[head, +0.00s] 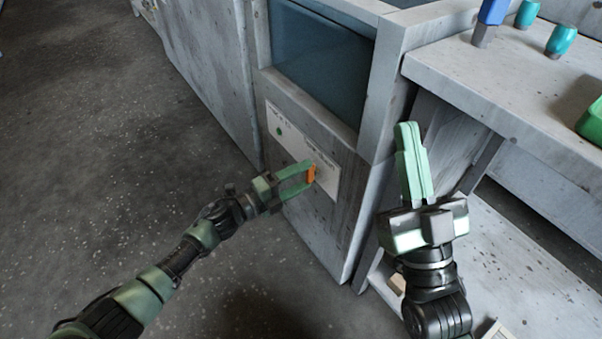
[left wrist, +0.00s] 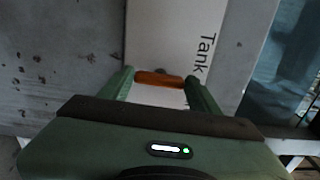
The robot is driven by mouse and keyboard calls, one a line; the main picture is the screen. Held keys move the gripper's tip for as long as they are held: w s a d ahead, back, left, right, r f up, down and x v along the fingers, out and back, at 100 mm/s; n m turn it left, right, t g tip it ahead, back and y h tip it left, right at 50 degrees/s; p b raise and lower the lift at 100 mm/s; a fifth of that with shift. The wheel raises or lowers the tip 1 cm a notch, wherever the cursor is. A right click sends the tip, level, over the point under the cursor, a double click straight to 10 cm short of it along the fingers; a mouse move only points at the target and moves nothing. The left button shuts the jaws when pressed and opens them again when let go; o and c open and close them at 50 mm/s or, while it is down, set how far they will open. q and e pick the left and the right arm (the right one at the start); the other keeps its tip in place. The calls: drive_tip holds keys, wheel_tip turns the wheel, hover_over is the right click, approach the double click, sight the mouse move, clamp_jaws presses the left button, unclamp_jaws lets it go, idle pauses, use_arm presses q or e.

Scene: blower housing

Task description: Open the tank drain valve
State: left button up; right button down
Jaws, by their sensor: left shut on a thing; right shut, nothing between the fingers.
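An orange valve handle (head: 311,174) stands out from a white label plate (head: 275,117) on the front of the grey tank cabinet. My left gripper (head: 303,174) is shut on the handle, with a green finger at each end of it. In the left wrist view the orange handle (left wrist: 159,78) lies crosswise between the two fingers, and the plate behind it reads "Tank". My right gripper (head: 408,135) is shut and empty, raised in front of the bench to the right of the cabinet.
A window of dark bluish glass (head: 318,60) sits above the plate in the cabinet (head: 378,90). A grey bench (head: 500,75) on the right holds a blue item (head: 492,14), teal cups (head: 561,41) and a green container (head: 592,122). The floor at left is clear.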

use_arm(q)
drive_tip(key=shift+n, duration=0.3)
use_arm(e)
drive_tip(key=shift+w+f+g, duration=0.5)
drive_tip(key=shift+w+f, duration=0.05)
drive_tip(key=shift+f, duration=0.1)
use_arm(q)
drive_tip(key=o, duration=1.4)
use_arm(e)
drive_tip(key=shift+a, duration=0.1)
use_arm(q)
drive_tip(key=shift+a, duration=0.1)
drive_tip(key=shift+p+v, duration=1.05)
drive_tip(key=shift+v, duration=2.8)
use_arm(e)
drive_tip(key=w+f+g+h, duration=0.2)
drive_tip(key=w+f+g, duration=0.1)
drive_tip(key=f+g, duration=0.2)
drive_tip(key=shift+w+f, duration=0.15)
drive_tip(key=shift+f, duration=1.1)
use_arm(q)
drive_tip(key=shift+s, duration=0.1)
